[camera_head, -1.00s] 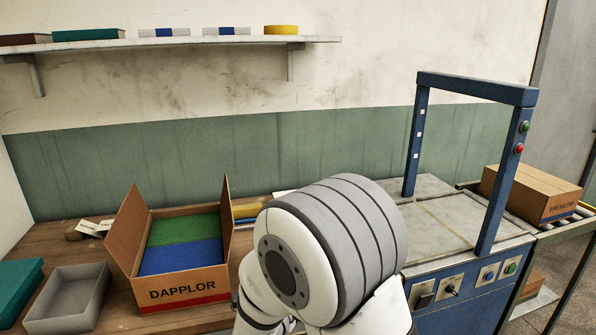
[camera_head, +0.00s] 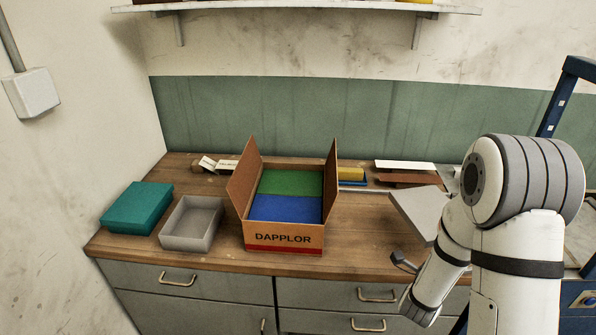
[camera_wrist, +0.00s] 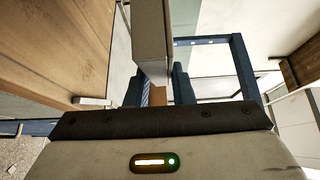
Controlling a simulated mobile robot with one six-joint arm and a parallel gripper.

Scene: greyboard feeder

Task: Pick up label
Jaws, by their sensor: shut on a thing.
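In the wrist view my gripper (camera_wrist: 157,88) is shut on a grey slab-like piece (camera_wrist: 152,35), which stands out edge-on between the two dark fingers. In the head view a tilted grey slab (camera_head: 418,210), apparently the same piece, shows beside my arm above the right part of the bench. My fingers are hidden in that view. Small white printed tags (camera_head: 228,167) lie at the back left of the bench, behind the box; their print is too small to read. I cannot tell which thing is the label.
An open DAPPLOR carton (camera_head: 284,239) holding green and blue blocks stands mid-bench. A grey open tray (camera_head: 192,238) and a teal box (camera_head: 137,207) are left of it. White and brown sheets (camera_head: 405,165) lie at the back right. A shelf (camera_head: 300,10) hangs above.

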